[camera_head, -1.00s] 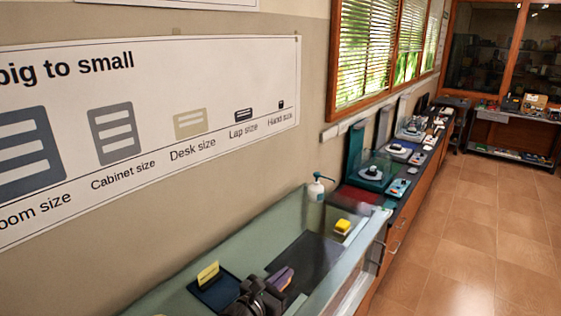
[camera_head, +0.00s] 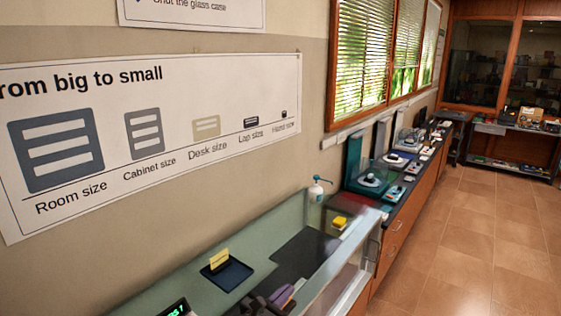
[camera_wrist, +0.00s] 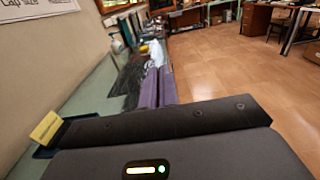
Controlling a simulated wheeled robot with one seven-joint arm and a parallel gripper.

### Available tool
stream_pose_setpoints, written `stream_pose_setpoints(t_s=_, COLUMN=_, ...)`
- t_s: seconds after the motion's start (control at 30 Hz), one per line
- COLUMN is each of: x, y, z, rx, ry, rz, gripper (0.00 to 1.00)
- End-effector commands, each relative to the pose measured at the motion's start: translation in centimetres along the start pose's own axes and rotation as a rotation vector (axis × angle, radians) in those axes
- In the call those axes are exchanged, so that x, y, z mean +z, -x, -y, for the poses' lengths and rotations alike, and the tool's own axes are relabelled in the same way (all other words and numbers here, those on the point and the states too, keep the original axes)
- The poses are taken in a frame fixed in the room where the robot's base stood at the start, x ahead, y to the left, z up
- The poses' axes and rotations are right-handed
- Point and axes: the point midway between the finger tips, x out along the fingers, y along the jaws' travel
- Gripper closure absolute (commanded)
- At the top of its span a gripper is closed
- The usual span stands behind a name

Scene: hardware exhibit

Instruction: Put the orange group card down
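No orange card can be made out in either view. A pale yellow card (camera_head: 219,259) stands upright in a dark blue tray (camera_head: 238,275) on the case; the card also shows at the left of the wrist view (camera_wrist: 46,128). My gripper (camera_head: 284,296) is at the bottom edge of the head view, to the right of the tray and apart from the card. Its two purple fingers (camera_wrist: 157,88) lie close together in the wrist view, with nothing visible between them.
A yellow block (camera_head: 339,223) lies farther along the case, near a white pump bottle (camera_head: 317,190). The case's glass front (camera_head: 335,272) has a raised edge on the right. A counter (camera_head: 398,215) with devices continues beyond. The tiled floor (camera_head: 470,240) is clear.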

Motion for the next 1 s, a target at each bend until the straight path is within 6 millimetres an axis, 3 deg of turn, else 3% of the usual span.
stream_pose_setpoints(t_s=0.47, x=-2.4, y=-1.4, z=1.1, rx=0.065, ry=0.003, rz=0.000, gripper=1.00)
stream_pose_setpoints(t_s=0.67, x=-4.3, y=-2.4, z=1.9, rx=0.120, ry=0.005, rz=0.002, gripper=1.00)
stream_pose_setpoints(t_s=0.83, x=-7.2, y=-3.8, z=3.1, rx=0.198, ry=0.011, rz=-0.001, gripper=1.00)
stream_pose_setpoints(t_s=1.0, x=-11.5, y=-6.0, z=4.9, rx=0.314, ry=0.014, rz=-0.001, gripper=1.00)
